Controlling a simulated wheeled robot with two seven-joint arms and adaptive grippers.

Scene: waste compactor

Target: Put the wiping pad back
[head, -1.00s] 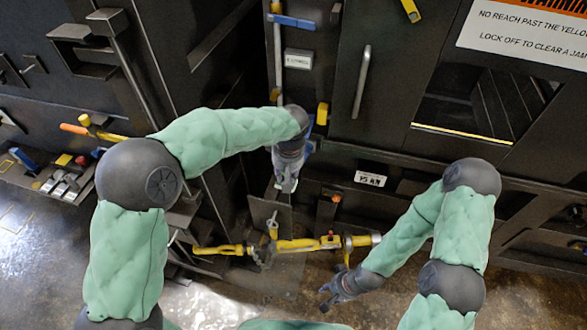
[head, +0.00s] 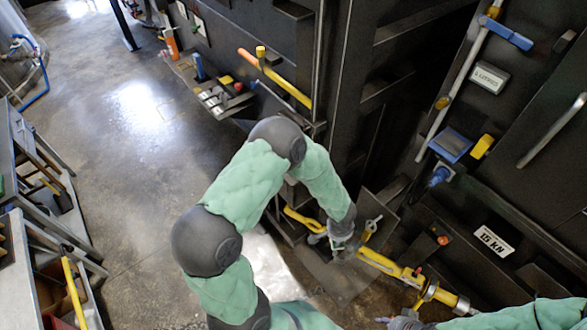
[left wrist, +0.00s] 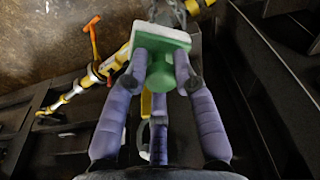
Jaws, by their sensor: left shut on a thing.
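The wiping pad (left wrist: 161,39) is a green block with a pale face and a round green knob. In the left wrist view it sits between the purple fingers of my left gripper (left wrist: 166,80), which is shut on the knob. In the head view my left gripper (head: 342,243) hangs beside a dark plate with a metal hook, above the yellow bar; the pad cannot be made out there. My right gripper (head: 405,321) is only partly in view at the bottom edge, so its fingers are unclear.
A yellow bar (head: 385,264) with clamps crosses in front of the dark machine. A ledge (head: 222,100) with tools and an orange-handled yellow lever (head: 275,75) is at upper centre. A workbench (head: 40,240) stands at left. The floor (head: 120,130) between is clear.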

